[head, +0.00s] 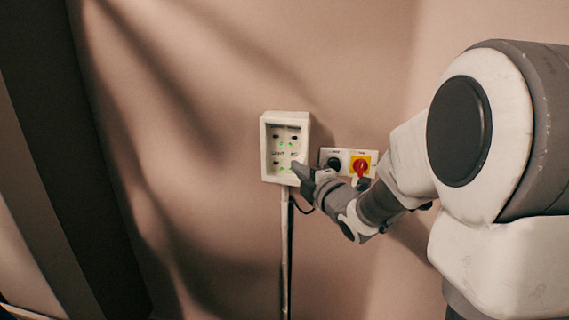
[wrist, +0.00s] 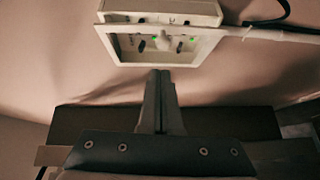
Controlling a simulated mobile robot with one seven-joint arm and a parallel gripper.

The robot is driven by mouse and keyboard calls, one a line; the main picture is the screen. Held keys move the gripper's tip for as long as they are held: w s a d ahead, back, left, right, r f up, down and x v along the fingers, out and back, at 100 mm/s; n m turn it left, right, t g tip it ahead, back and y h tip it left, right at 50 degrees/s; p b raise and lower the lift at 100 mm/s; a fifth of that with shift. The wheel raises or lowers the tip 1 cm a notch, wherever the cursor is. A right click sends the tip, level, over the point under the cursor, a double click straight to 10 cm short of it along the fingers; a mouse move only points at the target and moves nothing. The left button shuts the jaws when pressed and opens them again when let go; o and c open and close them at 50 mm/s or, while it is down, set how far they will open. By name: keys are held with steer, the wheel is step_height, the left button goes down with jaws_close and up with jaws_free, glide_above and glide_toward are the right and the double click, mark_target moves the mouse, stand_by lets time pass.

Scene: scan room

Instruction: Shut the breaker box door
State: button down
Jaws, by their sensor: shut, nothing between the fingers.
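The white breaker box (head: 264,150) is on the wall in the middle of the head view, with small dark switches and green lights inside its pale front frame. In the wrist view its framed front (wrist: 116,50) shows at the top, with a pale knob-like part in the middle. The front looks close to the box body, but I cannot tell whether the door is fully shut. My gripper (head: 298,172) is at the box's lower right corner in the head view. In the wrist view its fingers (wrist: 160,74) are together and empty, just below the frame; contact is unclear.
Right of the box, a panel with a black knob (head: 334,163) and a red switch on a yellow plate (head: 371,156) sits partly behind my arm. A pale conduit (head: 284,245) runs down from the box. The wall left of the box is clear.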

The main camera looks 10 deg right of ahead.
mark_target(303, 157)
steer(key=shift+w+d+f, duration=0.1)
steer(key=shift+w+d, duration=0.3)
steer(key=shift+w, duration=0.2)
steer(key=shift+w+d, duration=0.35)
steer(key=shift+w, duration=0.25)
steer(key=shift+w+d+f+b, duration=0.2)
steer(key=shift+w+d+b, duration=0.25)
steer(key=shift+b, duration=0.5)
steer(key=shift+w+d+r+b, duration=0.1)
steer(key=shift+w+d+b, duration=0.25)
steer(key=shift+b, duration=0.25)
steer(key=shift+d+r, duration=0.1)
steer(key=shift+r, duration=0.05)
